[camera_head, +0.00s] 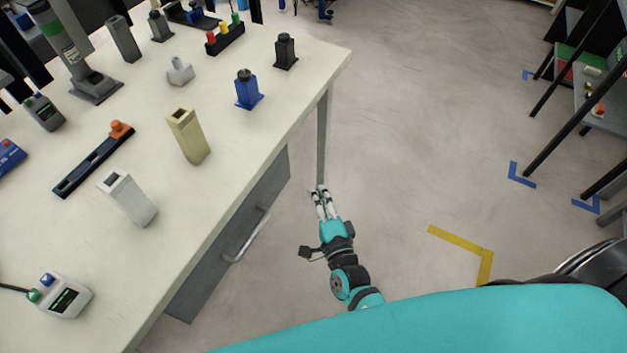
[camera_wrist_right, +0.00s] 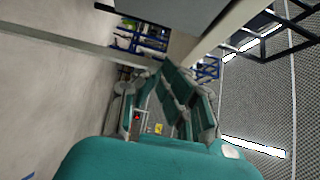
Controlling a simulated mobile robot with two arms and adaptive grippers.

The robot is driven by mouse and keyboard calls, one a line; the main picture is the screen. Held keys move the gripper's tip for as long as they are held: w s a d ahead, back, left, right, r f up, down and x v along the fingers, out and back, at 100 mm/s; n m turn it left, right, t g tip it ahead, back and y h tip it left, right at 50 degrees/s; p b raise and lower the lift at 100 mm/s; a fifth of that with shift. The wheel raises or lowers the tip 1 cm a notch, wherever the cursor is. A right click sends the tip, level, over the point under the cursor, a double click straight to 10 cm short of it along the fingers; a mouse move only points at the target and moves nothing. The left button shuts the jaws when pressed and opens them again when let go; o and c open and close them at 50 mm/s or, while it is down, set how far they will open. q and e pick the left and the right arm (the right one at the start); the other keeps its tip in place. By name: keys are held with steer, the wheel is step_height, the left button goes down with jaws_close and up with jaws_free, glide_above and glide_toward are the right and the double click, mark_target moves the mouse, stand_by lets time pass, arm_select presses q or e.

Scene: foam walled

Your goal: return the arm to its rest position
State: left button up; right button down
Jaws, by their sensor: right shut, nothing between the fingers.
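My right gripper (camera_head: 319,190) is in the head view, beside the table's right edge and below the level of its top, over the floor. Its fingers are together with nothing between them. It is apart from the table leg and the drawer handle as far as I can tell. My left gripper is not in view.
The white table (camera_head: 255,130) holds several devices, including a blue block (camera_head: 248,92) and a beige holder (camera_head: 188,137). A drawer handle (camera_head: 246,238) sticks out below the top. Open floor (camera_head: 430,130) lies to the right, with a shelf rack (camera_head: 590,105) beyond.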

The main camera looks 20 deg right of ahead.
steer(key=s, duration=0.3)
steer(key=s+f+n+g+y+p, duration=0.1)
steer(key=s+f+n+g, duration=0.35)
steer(key=f, duration=0.65)
steer(key=s+f+n+g+y+p, duration=0.1)
steer(key=s+f+n+g+p, duration=0.15)
steer(key=s+f+n, duration=0.6)
steer(key=s+d+f+n+g+h, duration=0.1)
steer(key=s+d+f+n+g, duration=0.2)
steer(key=s+f, duration=0.4)
steer(key=s+d+f+n+g+h+p, duration=0.1)
steer(key=s+d+f+n+g, duration=0.3)
steer(key=s, duration=1.2)
step_height(320, 180, down, 4)
steer(key=d+g, duration=0.2)
steer(key=g, duration=0.1)
steer(key=shift+f, duration=0.25)
